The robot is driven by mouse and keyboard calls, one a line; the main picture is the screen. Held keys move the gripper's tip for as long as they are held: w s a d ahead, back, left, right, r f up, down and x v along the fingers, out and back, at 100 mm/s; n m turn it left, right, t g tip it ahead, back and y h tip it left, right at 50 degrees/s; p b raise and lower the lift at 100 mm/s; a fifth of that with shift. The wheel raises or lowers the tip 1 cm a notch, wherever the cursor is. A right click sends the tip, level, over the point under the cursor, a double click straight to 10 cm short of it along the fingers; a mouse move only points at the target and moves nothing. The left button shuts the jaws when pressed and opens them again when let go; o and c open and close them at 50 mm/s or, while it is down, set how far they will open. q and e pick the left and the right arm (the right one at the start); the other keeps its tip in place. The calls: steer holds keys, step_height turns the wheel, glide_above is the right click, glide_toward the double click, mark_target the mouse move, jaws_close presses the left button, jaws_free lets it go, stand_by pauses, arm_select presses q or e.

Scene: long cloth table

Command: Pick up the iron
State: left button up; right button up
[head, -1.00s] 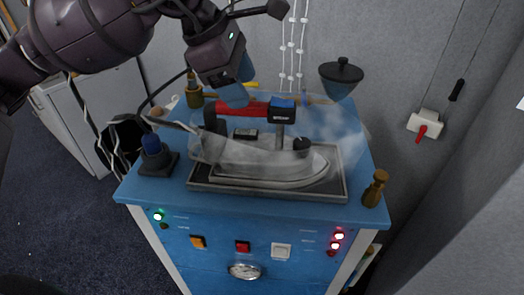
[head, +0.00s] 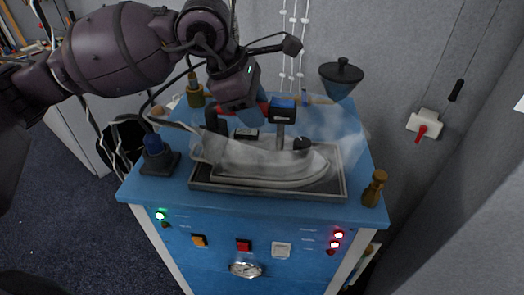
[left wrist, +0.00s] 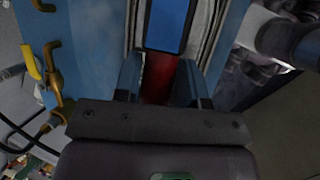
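The iron (head: 265,164) sits on a dark-rimmed tray (head: 345,187) on top of a blue cabinet. It has a grey sole body, a red handle and a blue-and-black block (head: 283,109) at the handle's front end. Whitish vapour blurs part of it. My left gripper (head: 240,103) is over the handle from above and hides much of it. In the left wrist view the red handle (left wrist: 159,78) lies between the two fingers of my left gripper (left wrist: 160,80), which look apart with little room either side. My right gripper is not in view.
On the blue cabinet top (head: 230,203) stand a blue-capped dark fitting (head: 155,152) at left, a brass fitting (head: 375,188) at front right and a black-lidded blue funnel (head: 341,80) at back right. A grey wall is close at right.

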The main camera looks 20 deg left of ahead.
arm_select(q)
steer(key=c, duration=0.5)
steer(key=shift+w+r, duration=0.1)
steer(key=shift+r, duration=0.05)
jaws_close()
steer(key=shift+r, duration=0.1)
